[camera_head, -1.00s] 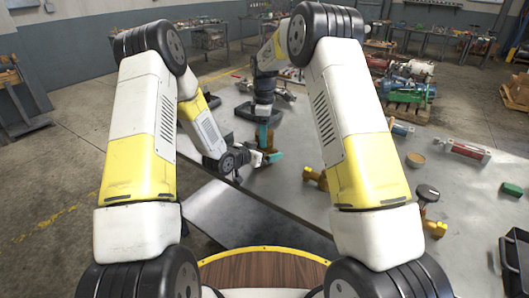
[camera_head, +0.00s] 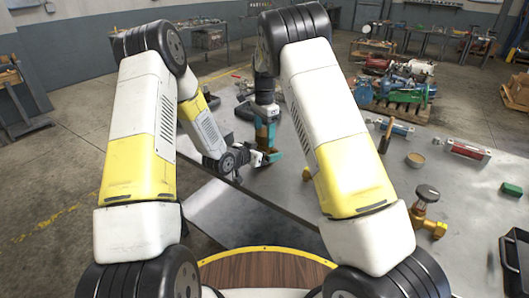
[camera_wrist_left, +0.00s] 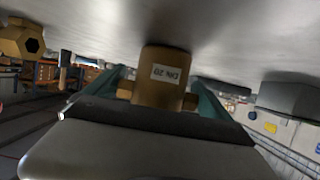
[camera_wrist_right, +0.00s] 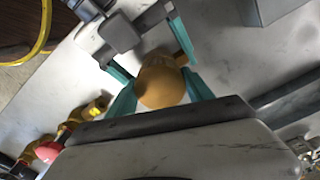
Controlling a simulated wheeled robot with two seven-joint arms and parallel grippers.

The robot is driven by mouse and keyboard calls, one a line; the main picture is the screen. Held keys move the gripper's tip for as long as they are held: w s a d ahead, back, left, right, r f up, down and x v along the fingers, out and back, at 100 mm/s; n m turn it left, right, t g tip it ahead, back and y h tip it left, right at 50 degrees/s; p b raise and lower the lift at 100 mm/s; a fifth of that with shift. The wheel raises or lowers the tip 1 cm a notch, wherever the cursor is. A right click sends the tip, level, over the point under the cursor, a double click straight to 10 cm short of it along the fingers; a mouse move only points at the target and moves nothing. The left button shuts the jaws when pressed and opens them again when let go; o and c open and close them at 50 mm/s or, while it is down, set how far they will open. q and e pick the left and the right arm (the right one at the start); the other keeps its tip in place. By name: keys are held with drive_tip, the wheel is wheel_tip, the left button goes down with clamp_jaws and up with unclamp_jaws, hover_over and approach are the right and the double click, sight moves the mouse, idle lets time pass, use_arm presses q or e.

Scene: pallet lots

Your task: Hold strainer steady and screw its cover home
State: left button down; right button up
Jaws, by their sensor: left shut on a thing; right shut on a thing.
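The brass strainer carries a "DN 20" label and fills the middle of the left wrist view (camera_wrist_left: 158,76). My left gripper (camera_head: 268,156) is shut on its body, with a teal finger on each side. The round brass cover (camera_wrist_right: 160,84) shows in the right wrist view, between the teal fingers of my right gripper (camera_head: 266,130). My right gripper points down from above and is shut on the cover. Part of the strainer body (camera_wrist_right: 182,58) shows beyond the cover. Whether a gap remains between cover and body cannot be told.
A loaded pallet (camera_head: 395,105) stands behind the table.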

drive_tip(key=m, duration=0.5)
drive_tip(key=shift+m, duration=0.3)
drive_tip(key=o, duration=1.5)
drive_tip(key=shift+o, duration=0.2)
drive_tip(key=shift+r, duration=2.3)
drive_tip(key=shift+c, duration=0.5)
